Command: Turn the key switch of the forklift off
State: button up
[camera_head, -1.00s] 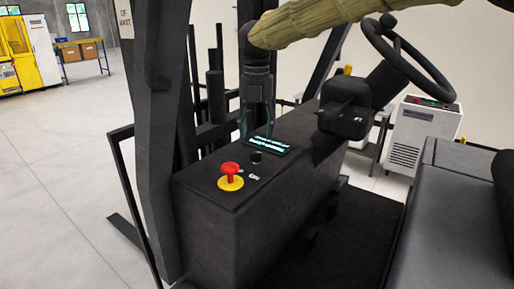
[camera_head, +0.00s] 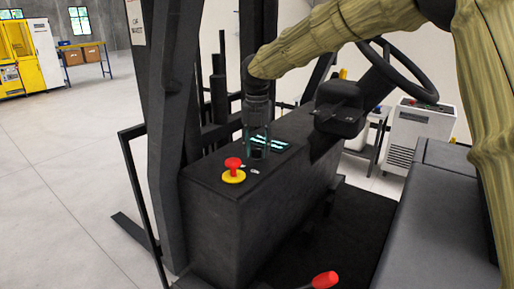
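The forklift's dark console (camera_head: 225,208) stands in the middle of the view. A small black key switch (camera_head: 257,154) sits on its top, behind small white markings (camera_head: 255,170). My gripper (camera_head: 257,149) points down from above, right over the switch. Its two fingers look spread, one to the left and one to the right of the switch. I cannot tell whether they touch it, and they partly hide it. The switch's turned position is too small to read.
A red emergency button on a yellow base (camera_head: 234,171) is close in front of the switch. A lit display (camera_head: 280,145) lies just behind right. The mast post (camera_head: 165,130) rises at left, the steering wheel (camera_head: 424,82) at right. A red-knobbed lever (camera_head: 325,280) is below.

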jog(key=shift+w, duration=0.1)
jog(key=c, duration=0.3)
jog(key=shift+w+f, duration=0.75)
jog(key=shift+w, duration=0.1)
jog(key=shift+c, duration=1.3)
jog(key=shift+r+n, duration=0.1)
jog(key=shift+n, duration=0.2)
jog(key=n+p, duration=0.4)
jog(key=n, duration=0.1)
jog(key=shift+s+r, duration=0.1)
jog(key=n+p, duration=0.2)
jog(key=shift+n, duration=0.4)
jog(key=shift+n+p, duration=1.4)
jog(key=shift+n, duration=0.4)
